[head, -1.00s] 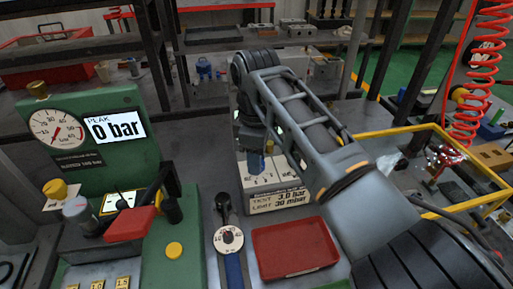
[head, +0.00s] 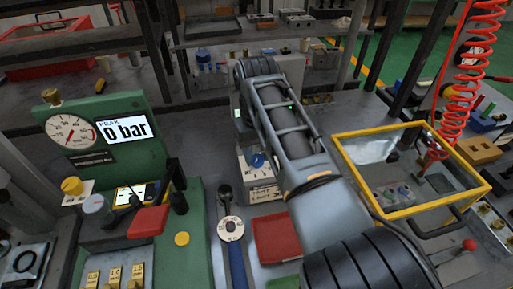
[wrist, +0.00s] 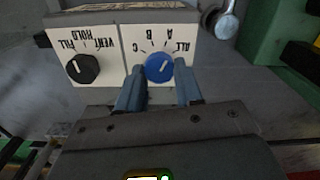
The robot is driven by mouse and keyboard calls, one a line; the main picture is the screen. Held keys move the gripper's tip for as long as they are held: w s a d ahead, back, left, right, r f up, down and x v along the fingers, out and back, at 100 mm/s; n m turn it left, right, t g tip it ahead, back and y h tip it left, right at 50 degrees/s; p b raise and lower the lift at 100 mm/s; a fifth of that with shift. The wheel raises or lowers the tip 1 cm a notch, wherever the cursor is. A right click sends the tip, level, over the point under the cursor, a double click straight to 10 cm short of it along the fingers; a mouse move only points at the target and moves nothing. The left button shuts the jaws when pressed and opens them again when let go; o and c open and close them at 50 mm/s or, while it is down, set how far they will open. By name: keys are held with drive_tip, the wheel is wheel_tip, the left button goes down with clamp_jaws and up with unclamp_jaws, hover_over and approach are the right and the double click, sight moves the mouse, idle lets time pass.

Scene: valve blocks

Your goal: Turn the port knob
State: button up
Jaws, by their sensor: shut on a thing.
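The port knob (wrist: 158,68) is a round blue knob with a white pointer line, on a white panel (wrist: 115,82) marked ALL, A, B and C. The panel appears upside down in the wrist view. The pointer slants to the upper right there, roughly towards ALL. My gripper (wrist: 160,76) has one blue-grey finger on each side of the knob and is shut on it. In the head view my arm reaches over the white box (head: 262,194) that carries the panel and hides part of it.
A black knob (wrist: 82,68) marked FILL, HOLD and VENT sits beside the blue one. A green gauge stand (head: 105,160) reading 0 bar stands left. A red tray (head: 276,238) and a lever tool (head: 231,230) lie in front. A yellow-framed case (head: 405,205) is right.

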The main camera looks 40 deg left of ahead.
sight(258, 157)
drive_tip(key=m+p, duration=0.1)
drive_tip(key=m, duration=0.5)
drive_tip(key=shift+w+r, duration=0.1)
drive_tip(key=shift+m, duration=0.3)
idle(0.3)
drive_tip(key=o, duration=1)
drive_tip(key=shift+o, duration=0.2)
drive_tip(key=shift+r+b, duration=0.45)
drive_tip(key=shift+r, duration=3.4)
